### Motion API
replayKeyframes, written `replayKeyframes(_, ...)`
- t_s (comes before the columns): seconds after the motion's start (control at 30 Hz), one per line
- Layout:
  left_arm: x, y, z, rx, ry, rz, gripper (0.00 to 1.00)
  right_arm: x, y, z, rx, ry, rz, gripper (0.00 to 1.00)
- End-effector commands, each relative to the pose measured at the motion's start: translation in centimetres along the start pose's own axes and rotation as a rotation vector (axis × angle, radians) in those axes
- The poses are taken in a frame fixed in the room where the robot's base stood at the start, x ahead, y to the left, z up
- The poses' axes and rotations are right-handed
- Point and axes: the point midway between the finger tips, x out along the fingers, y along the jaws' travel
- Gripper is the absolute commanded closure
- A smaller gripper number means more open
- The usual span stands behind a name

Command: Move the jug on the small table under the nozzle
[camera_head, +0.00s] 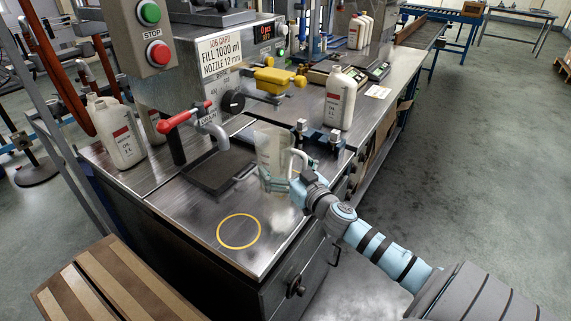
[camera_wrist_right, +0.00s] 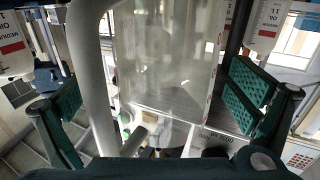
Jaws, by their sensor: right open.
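The clear jug (camera_head: 270,148) is upright over the steel worktop, right of the drip tray; its base is partly hidden by my gripper. My right gripper (camera_head: 283,182) is at its near side with the jaws apart. In the right wrist view the jug (camera_wrist_right: 165,60) and its pale handle (camera_wrist_right: 93,75) lie between the green-padded fingers of my right gripper (camera_wrist_right: 160,105), with gaps on both sides. The grey curved nozzle (camera_head: 215,135) hangs over the dark drip tray (camera_head: 218,172), left of the jug. My left gripper is not in view.
A red-handled lever (camera_head: 186,116) stands beside the nozzle. A yellow ring (camera_head: 239,232) marks bare worktop in front. A blue clamp-like fixture (camera_head: 322,137) is just right of the jug, with a white bottle (camera_head: 340,100) behind. White bottles (camera_head: 120,135) stand at left.

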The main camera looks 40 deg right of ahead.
Motion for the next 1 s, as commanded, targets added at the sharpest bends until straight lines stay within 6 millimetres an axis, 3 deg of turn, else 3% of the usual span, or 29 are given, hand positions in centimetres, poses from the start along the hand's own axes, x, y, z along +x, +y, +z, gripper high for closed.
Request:
replayKeyframes(0.17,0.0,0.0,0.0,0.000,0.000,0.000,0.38,-2.0,0.1,0.2,-0.008,-0.006,0.000,0.00)
replayKeyframes(0.4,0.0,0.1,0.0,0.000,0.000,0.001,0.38,-8.6,-0.1,0.2,-0.010,-0.007,-0.004,0.00)
replayKeyframes(0.53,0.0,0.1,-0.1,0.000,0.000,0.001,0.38,-11.0,0.0,0.2,-0.007,-0.005,-0.001,0.00)
replayKeyframes(0.7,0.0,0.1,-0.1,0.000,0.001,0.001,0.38,-12.0,0.0,0.0,-0.001,0.001,-0.001,0.00)
replayKeyframes(1.0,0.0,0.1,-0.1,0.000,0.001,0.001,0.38,-12.0,0.0,0.0,0.000,0.001,-0.001,0.00)
